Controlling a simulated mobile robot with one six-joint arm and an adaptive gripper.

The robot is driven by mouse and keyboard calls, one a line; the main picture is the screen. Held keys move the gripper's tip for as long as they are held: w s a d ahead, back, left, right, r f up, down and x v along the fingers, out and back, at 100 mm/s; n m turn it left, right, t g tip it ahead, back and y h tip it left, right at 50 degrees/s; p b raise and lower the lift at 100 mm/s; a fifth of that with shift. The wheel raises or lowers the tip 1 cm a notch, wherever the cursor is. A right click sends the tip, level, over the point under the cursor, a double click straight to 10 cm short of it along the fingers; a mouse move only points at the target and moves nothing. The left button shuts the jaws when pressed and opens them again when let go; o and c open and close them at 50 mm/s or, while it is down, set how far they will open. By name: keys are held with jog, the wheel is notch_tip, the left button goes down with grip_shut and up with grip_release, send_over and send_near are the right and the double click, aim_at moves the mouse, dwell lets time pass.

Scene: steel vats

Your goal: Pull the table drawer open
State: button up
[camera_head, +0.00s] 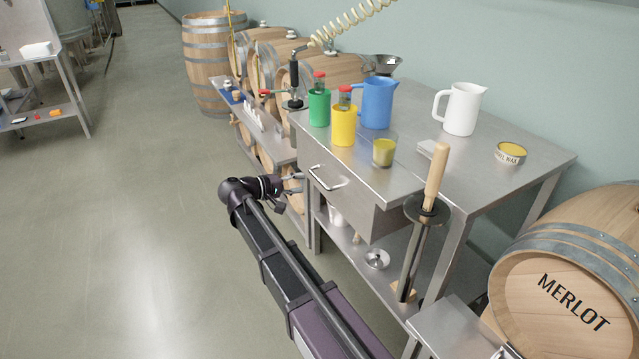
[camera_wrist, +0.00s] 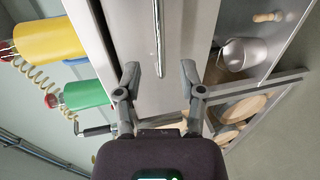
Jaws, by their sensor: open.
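The steel table (camera_head: 400,178) has a drawer (camera_head: 345,200) under its top, with its front close under the tabletop edge; it looks shut. A bar handle (camera_head: 326,178) runs along the drawer front. In the wrist view the handle (camera_wrist: 157,35) is a thin bright bar, and its near end lies between my fingertips in the picture. My gripper (camera_wrist: 160,72) is open and empty, with one finger on each side of the bar's line. In the head view my gripper (camera_head: 293,182) is just left of the handle, apart from it. Wrist-view depth is hard to judge.
A metal bucket (camera_wrist: 241,54) sits on the lower shelf. The floor (camera_head: 150,220) left of the table is clear.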

aim_at(320, 181)
jog(key=b+x, duration=0.1)
jog(key=x, duration=0.6)
jog(key=shift+w+d, duration=0.1)
jog(key=shift+d, duration=0.1)
grip_shut()
